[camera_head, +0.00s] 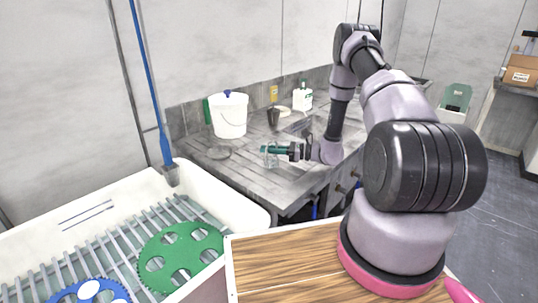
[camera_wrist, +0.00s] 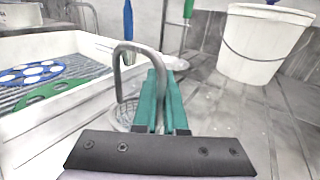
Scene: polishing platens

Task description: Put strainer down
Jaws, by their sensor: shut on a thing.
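My gripper (camera_head: 272,150) with green fingers reaches left over the grey worktop (camera_head: 285,182). It is shut on the strainer (camera_head: 271,160), a small wire-and-mesh piece that shows faintly at the fingertips. In the wrist view my gripper (camera_wrist: 163,88) has its green fingers close together, and the strainer (camera_wrist: 122,113) shows as a bent metal wire loop rising left of them with round mesh low beside them. The fingers hide part of it. I cannot tell whether the strainer touches the worktop.
A flat grey round piece (camera_head: 218,153) lies on the worktop left of my gripper. A dark cup (camera_head: 273,117) and white bottle (camera_head: 302,97) stand farther right. A white tub (camera_head: 232,204) with green and blue toothed discs is at front left.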

